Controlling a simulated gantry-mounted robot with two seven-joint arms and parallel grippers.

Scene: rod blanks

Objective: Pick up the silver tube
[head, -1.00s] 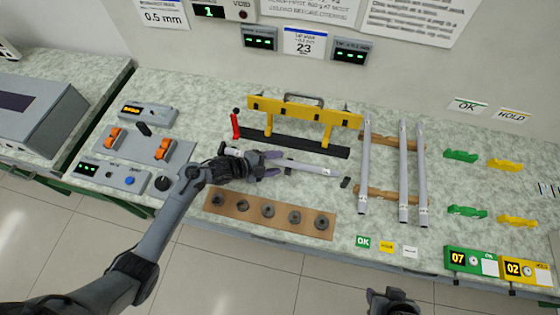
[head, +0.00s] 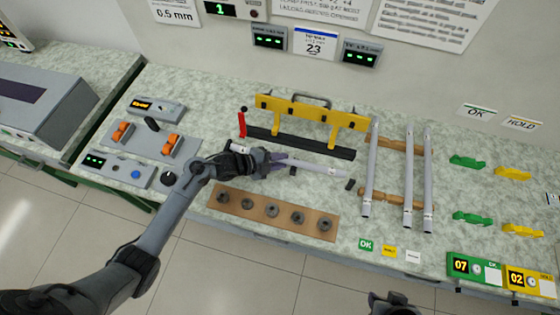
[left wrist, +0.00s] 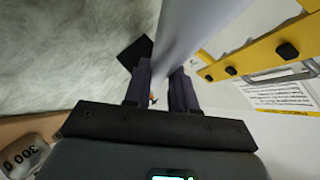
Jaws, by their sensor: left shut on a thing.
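The silver tube (head: 322,170) is held in my left gripper (head: 280,161), which is shut around it. In the head view it lies crosswise in front of the yellow-handled fixture, just above two small dark blocks, one (head: 293,171) under its middle and one (head: 350,184) near its right end. In the left wrist view the tube (left wrist: 192,28) runs up from between the two dark fingers (left wrist: 162,88). Its left part is mostly hidden by the gripper. A dark part of my right arm (head: 393,303) shows at the bottom edge; its fingers cannot be made out.
Behind the tube stands a yellow fixture (head: 305,109) with a black base and red lever. To the right, three silver tubes (head: 410,180) lie on wooden rails. In front is a brown board (head: 240,204) with several dark round pieces. Green and yellow holders (head: 472,219) stand at far right.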

